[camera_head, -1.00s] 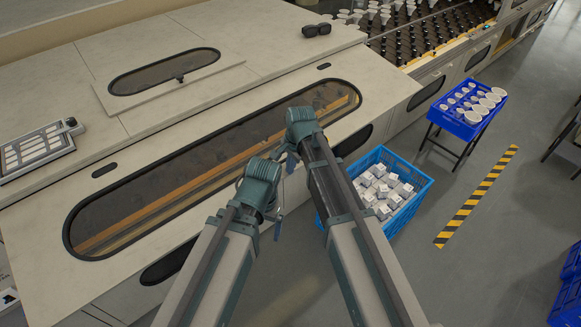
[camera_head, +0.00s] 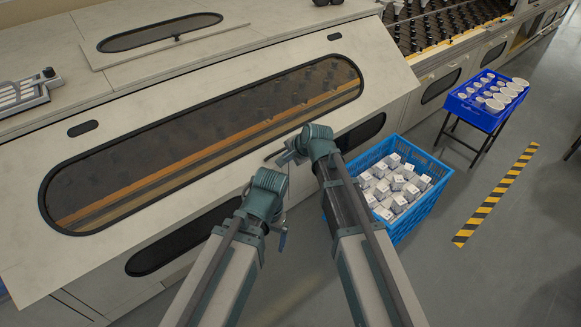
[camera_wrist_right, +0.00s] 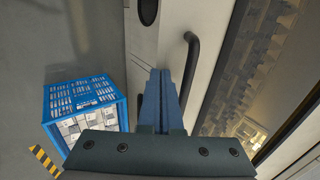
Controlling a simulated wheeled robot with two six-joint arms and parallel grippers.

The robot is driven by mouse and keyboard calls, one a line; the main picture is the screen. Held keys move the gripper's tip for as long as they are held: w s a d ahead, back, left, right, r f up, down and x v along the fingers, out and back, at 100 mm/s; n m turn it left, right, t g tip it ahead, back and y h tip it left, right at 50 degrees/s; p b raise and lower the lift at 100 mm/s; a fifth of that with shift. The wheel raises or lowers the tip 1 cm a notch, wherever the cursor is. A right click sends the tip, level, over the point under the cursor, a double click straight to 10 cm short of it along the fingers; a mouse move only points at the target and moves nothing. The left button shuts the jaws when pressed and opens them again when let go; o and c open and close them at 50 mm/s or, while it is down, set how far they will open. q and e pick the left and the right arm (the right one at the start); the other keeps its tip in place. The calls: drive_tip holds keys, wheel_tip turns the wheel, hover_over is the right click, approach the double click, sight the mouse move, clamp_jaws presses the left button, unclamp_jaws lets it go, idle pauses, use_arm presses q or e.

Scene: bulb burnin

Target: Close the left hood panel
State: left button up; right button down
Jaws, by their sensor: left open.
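The pale hood panel (camera_head: 372,72) with a long dark-framed window (camera_head: 215,125) slopes across the machine front in the head view. I cannot tell whether its lower edge is flush with the body. My right gripper (camera_head: 287,157) is at the panel's lower front, partly hidden by its own wrist. In the right wrist view its blue fingers (camera_wrist_right: 162,98) are together, beside a dark bar handle (camera_wrist_right: 192,62) on the pale panel; contact is unclear. My left gripper (camera_head: 282,237) is open and empty below its wrist, in front of the machine, apart from the panel.
A blue crate (camera_head: 432,196) of small white boxes stands on the floor right of my right arm. A blue tray (camera_head: 466,110) of white discs sits on a stand farther right. Yellow-black tape (camera_head: 497,194) marks the floor. A framed tray (camera_head: 43,90) lies on the machine top.

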drive_tip(key=w+a+f+t+y+b, duration=0.2)
drive_tip(key=w+a+f+b, duration=0.6)
drive_tip(key=b, duration=0.5)
drive_tip(key=w+a+f+t+y+b, duration=0.1)
drive_tip(key=w+a+f+t+b, duration=0.2)
drive_tip(key=w+a+f+b, duration=0.5)
drive_tip(key=shift+w+f+y+b, duration=0.4)
drive_tip(key=shift+w+f+b, duration=0.55)
drive_tip(key=shift+w+b, duration=1.45)
drive_tip(key=shift+s, duration=0.1)
drive_tip(key=s+d, duration=0.8)
drive_tip(key=s, duration=0.3)
drive_tip(key=shift+d, duration=0.3)
